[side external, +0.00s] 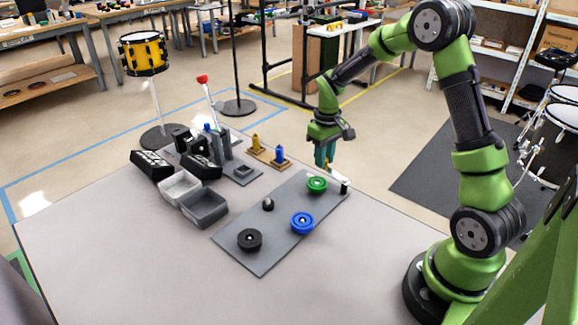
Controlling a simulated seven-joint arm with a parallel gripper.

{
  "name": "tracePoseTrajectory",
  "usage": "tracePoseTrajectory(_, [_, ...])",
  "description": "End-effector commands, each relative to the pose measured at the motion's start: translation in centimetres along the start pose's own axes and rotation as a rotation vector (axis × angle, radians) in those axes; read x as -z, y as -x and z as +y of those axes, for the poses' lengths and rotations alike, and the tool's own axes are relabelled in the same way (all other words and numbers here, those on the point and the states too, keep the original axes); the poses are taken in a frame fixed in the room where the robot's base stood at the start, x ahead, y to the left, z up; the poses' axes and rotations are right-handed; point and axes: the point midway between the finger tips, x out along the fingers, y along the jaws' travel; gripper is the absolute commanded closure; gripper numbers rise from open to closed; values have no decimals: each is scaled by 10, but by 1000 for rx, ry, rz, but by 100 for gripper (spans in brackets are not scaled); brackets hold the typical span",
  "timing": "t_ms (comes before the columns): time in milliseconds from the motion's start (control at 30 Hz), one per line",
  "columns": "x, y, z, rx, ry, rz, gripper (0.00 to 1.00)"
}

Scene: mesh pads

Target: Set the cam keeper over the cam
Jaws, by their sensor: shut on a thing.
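My gripper (326,165) is at the far end of the grey mat (268,257), just beyond and above the green round piece (317,184). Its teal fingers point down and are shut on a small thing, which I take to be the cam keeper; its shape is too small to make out. A pale bar with a dark end (345,187) shows beside the green piece; I cannot tell whether it touches the fingers. A blue round piece (302,223), a black round piece (249,239) and a small dark knob (268,204) sit on the mat. I cannot tell which part is the cam.
Left of the mat are a grey bin (205,209), a white bin (180,187) and dark fixtures (200,167). A yellow piece (255,144) and a blue piece (280,156) stand on small bases behind the mat. The table front (130,270) is clear.

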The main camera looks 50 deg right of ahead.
Motion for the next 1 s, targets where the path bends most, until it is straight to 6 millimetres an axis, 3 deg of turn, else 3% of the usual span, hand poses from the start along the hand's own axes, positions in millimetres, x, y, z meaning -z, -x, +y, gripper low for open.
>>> tracePoseTrajectory(600, [-12,1,-42,0,555,2,100])
tracePoseTrajectory(1000, [-21,1,-54,-1,748,1,100])
